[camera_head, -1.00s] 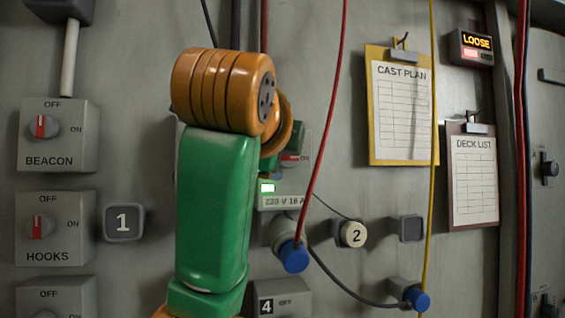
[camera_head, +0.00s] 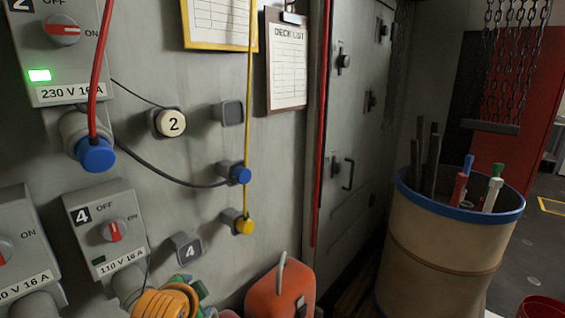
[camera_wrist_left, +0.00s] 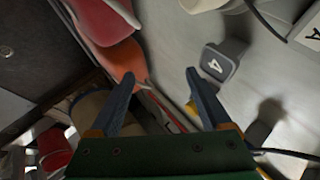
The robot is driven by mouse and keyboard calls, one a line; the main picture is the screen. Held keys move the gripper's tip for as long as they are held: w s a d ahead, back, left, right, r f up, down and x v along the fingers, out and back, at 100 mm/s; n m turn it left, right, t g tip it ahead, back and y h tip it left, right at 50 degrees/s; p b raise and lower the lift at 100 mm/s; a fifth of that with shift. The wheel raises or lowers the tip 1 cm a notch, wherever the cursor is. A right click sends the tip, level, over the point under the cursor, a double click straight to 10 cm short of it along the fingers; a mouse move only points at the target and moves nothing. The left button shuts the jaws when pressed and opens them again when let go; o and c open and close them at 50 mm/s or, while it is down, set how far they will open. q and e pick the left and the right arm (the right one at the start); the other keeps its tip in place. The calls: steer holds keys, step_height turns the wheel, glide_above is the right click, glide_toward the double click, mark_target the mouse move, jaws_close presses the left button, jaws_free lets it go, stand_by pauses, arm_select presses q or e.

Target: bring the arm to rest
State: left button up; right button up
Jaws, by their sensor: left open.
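My left arm shows only as an orange joint and green parts at the bottom edge of the head view, low in front of the wall panel. In the left wrist view my left gripper (camera_wrist_left: 160,74) has its two fingers spread apart with nothing between them. A grey tile marked 4 (camera_wrist_left: 221,62) is beyond the right finger, and an orange object (camera_wrist_left: 122,58) is beyond the left one. My right gripper is not in view.
Switch box 4 (camera_head: 105,225) and the tile marked 4 (camera_head: 186,250) are on the wall near the arm. An orange case (camera_head: 280,293) stands below. A drum (camera_head: 440,250) holding rods is at right. Red (camera_head: 100,60) and yellow (camera_head: 248,110) cables hang down the wall.

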arm_select(q)
steer(key=s+d+f+n+g+h, duration=0.1)
steer(key=s+f+n+g, duration=0.25)
steer(key=s+f, duration=0.85)
steer(key=s+d+f+n+g+h, duration=0.15)
steer(key=s+f+n, duration=0.45)
steer(key=s, duration=0.9)
step_height(320, 180, down, 17)
steer(key=s+m+g+b, duration=0.1)
steer(key=m+g+b, duration=0.1)
steer(key=s+a+f+g, duration=0.1)
steer(key=s+a+f, duration=0.2)
steer(key=s+f, duration=0.9)
steer(key=shift+s+f+y+b, duration=0.4)
steer(key=shift+s+y+b, duration=0.05)
steer(key=shift+s, duration=0.15)
